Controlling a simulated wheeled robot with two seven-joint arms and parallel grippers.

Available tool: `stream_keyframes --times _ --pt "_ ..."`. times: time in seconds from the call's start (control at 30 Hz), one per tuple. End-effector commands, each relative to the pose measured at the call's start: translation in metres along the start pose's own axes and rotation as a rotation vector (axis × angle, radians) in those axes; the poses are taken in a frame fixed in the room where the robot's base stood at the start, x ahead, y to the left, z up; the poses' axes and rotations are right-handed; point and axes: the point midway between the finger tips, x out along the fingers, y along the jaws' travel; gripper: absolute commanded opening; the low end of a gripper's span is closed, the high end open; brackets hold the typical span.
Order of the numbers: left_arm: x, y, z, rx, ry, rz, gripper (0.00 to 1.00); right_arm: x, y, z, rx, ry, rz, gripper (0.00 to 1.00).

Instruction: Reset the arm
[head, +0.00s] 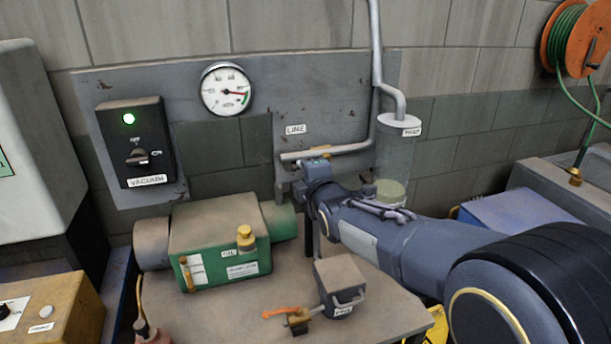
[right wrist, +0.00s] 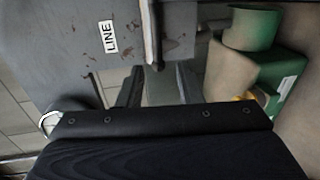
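My right arm (head: 400,235) reaches in from the right of the head view, above the bench. Its hand end is by the horizontal wall pipe (head: 345,148), below the LINE label (head: 295,129). The fingertips are hard to make out there. In the right wrist view my right gripper (right wrist: 160,88) has its two fingers apart, with nothing seen between them but the wall behind. The pipe (right wrist: 150,30) ends near the gap; I cannot tell whether a finger touches it. My left gripper is not in view.
A green pump (head: 215,235) and a small grey box (head: 340,280) with an orange-handled part (head: 285,313) stand on the bench (head: 250,315). A vacuum switch (head: 136,145) with a green light and a round gauge (head: 226,89) are on the wall. A hose reel (head: 576,40) hangs right.

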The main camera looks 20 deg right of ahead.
Motion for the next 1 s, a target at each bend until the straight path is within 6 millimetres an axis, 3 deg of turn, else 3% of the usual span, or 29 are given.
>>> stream_keyframes --times 0.47,0.57,0.67,0.77,0.87,1.0 --pt "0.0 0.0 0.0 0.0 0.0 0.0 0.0 -0.002 -0.001 0.001 0.003 0.0 -0.001 0.32" --pt "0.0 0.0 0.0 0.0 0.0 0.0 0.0 -0.002 -0.012 0.006 0.057 0.0 -0.036 0.32" --pt "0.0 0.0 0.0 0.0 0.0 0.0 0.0 -0.008 -0.044 0.019 0.223 0.002 -0.137 0.32" --pt "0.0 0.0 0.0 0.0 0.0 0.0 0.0 -0.029 -0.093 0.032 0.528 0.0 -0.308 0.32" --pt "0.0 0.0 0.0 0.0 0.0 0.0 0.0 -0.07 -0.131 0.034 0.88 -0.01 -0.489 0.32" --pt "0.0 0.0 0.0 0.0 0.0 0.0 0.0 -0.148 -0.156 0.026 1.311 -0.062 -0.702 0.32"
